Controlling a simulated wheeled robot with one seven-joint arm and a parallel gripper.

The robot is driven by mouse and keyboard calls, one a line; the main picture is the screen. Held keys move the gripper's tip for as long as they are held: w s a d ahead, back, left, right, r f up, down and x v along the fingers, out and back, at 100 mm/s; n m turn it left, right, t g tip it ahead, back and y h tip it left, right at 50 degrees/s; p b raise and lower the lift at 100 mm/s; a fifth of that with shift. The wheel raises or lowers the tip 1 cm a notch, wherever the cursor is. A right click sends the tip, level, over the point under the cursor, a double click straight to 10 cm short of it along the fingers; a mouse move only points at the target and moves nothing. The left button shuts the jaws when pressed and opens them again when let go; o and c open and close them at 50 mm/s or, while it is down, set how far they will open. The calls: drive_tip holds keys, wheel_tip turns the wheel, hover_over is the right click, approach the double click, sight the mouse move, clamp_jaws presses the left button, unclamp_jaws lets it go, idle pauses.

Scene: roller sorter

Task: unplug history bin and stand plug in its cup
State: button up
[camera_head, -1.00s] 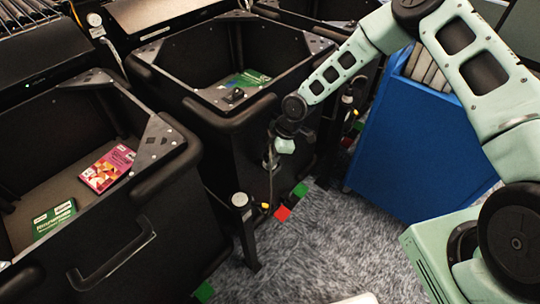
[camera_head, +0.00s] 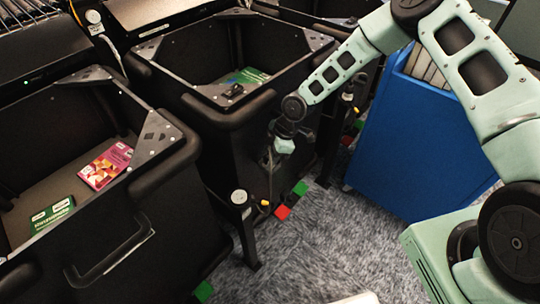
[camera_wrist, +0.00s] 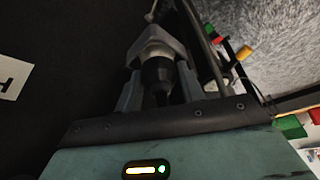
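My gripper (camera_head: 284,146) is low at the front right corner of the middle black bin (camera_head: 205,108). In the wrist view its two grey fingers (camera_wrist: 157,85) stand on either side of a dark plug (camera_wrist: 158,72) with a pale grey collar, and appear closed on it. A dark cable hangs below the gripper in the head view. A post with a round pale top (camera_head: 239,197) stands in front of the bin, with a small yellow-tipped part (camera_head: 265,203) beside it. I cannot tell which part is the cup. No history label is readable.
A near black bin (camera_head: 160,190) at left holds a pink book (camera_head: 106,165) and a green book (camera_head: 52,214). A blue cart (camera_head: 410,150) stands right of my gripper.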

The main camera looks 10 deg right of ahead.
drive_tip(key=shift+o, duration=0.4)
drive_tip(key=p+v, duration=1.3)
drive_tip(key=v, duration=0.4)
drive_tip(key=shift+r, duration=0.2)
drive_tip(key=s+a+r+m+h, duration=0.2)
drive_tip(key=s+a+r, duration=0.1)
drive_tip(key=s+r, duration=0.5)
drive_tip(key=s+a+r+m+h, duration=0.25)
drive_tip(key=s+r, duration=0.25)
drive_tip(key=r, duration=0.4)
drive_tip(key=s+r+m, duration=0.2)
drive_tip(key=s+r, duration=0.3)
drive_tip(key=s, duration=0.3)
drive_tip(key=s+r+m, duration=0.3)
drive_tip(key=s+r, duration=0.2)
drive_tip(key=s, duration=0.4)
drive_tip(key=shift+s+d+r+m+b, duration=0.25)
drive_tip(key=shift+s+r+m+b, duration=0.05)
drive_tip(key=shift+r+m, duration=0.05)
